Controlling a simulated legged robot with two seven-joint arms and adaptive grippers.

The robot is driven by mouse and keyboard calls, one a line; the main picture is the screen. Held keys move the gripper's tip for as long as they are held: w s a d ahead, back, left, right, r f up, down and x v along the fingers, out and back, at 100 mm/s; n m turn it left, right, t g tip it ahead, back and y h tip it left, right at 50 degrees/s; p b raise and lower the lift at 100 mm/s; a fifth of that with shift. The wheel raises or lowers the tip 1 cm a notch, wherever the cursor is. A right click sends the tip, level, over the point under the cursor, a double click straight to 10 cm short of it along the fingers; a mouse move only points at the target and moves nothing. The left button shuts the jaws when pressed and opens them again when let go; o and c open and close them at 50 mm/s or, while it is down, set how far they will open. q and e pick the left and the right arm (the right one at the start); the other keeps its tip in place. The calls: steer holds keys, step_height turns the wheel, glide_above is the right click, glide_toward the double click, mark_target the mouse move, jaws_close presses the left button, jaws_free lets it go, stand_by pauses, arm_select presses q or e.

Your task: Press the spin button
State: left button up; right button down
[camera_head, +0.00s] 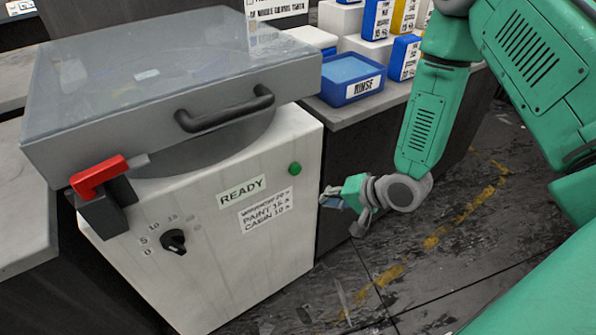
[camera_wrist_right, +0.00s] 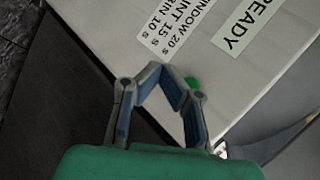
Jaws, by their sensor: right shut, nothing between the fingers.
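The green round spin button (camera_head: 295,168) is on the upper right of the white machine's front panel (camera_head: 270,260). It also shows in the wrist view (camera_wrist_right: 192,82), partly hidden behind my right gripper's fingers. My right gripper (camera_head: 330,199) is shut and empty, to the right of the panel and a little below the button in the head view. In the wrist view its fingers (camera_wrist_right: 183,105) reach toward the panel, close to the button in the picture. Whether they touch it cannot be told, but a gap shows in the head view. My left gripper is not in view.
The machine's clear lid (camera_head: 170,75) is down, with a black handle (camera_head: 225,110) and a red latch lever (camera_head: 98,174). A READY label (camera_head: 241,191), a timing note (camera_head: 267,211) and a black dial (camera_head: 173,241) are on the panel. A blue RINSE tray (camera_head: 352,78) stands behind.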

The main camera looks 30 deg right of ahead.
mark_target(295, 169)
steer(key=w+b, duration=0.2)
steer(key=w, duration=0.6)
steer(key=shift+w+a, duration=0.4)
steer(key=shift+a, duration=0.05)
steer(key=shift+w, duration=0.1)
stand_by(1.1)
steer(key=shift+w+r, duration=0.1)
steer(key=shift+w, duration=0.2)
